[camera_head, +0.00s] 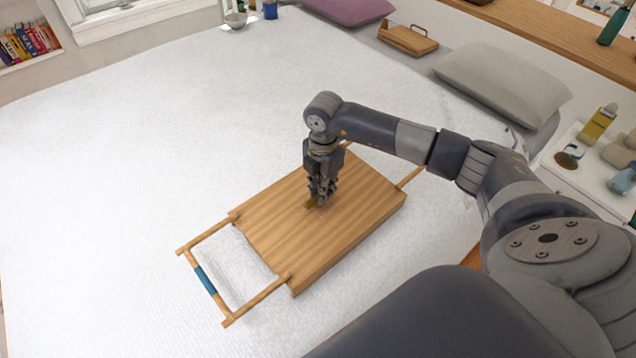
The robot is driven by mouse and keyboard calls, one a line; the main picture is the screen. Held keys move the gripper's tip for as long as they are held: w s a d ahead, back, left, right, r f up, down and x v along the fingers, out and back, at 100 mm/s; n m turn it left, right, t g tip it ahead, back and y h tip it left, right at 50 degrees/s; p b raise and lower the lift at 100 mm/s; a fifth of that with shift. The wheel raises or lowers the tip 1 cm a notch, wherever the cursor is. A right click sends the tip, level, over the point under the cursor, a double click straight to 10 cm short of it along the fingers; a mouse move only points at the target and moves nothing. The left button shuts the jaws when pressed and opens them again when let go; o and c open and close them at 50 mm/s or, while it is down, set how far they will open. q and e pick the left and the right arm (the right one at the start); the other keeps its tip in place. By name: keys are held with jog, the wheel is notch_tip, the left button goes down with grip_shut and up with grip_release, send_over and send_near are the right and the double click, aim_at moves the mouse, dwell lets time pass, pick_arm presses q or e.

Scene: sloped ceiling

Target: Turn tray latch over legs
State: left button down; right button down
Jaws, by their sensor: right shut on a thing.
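A wooden tray (355,228) lies on the white bed. Wooden legs form a frame (246,306) at its near left end, with a blue band (205,280) on the outer bar. Part of another leg (409,178) sticks out at the far right end. A small brown-yellow piece, seemingly the latch (311,202), is on the tray top. My right gripper (316,199) points down over the tray's middle and is shut on that piece. The fingers hide most of it, so its direction is hard to tell. My left gripper is not in view.
The white bed (120,150) is wide and clear left of the tray. A grey pillow (502,82), a purple pillow (350,10) and a wooden box (408,40) lie at the back. A white nightstand (570,178) with bottles stands at the right.

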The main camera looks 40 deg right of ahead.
jog(key=shift+w+r+m, duration=0.1)
jog(key=shift+m, duration=0.4)
jog(key=c, duration=1.6)
grip_release()
jog(key=shift+o, duration=0.2)
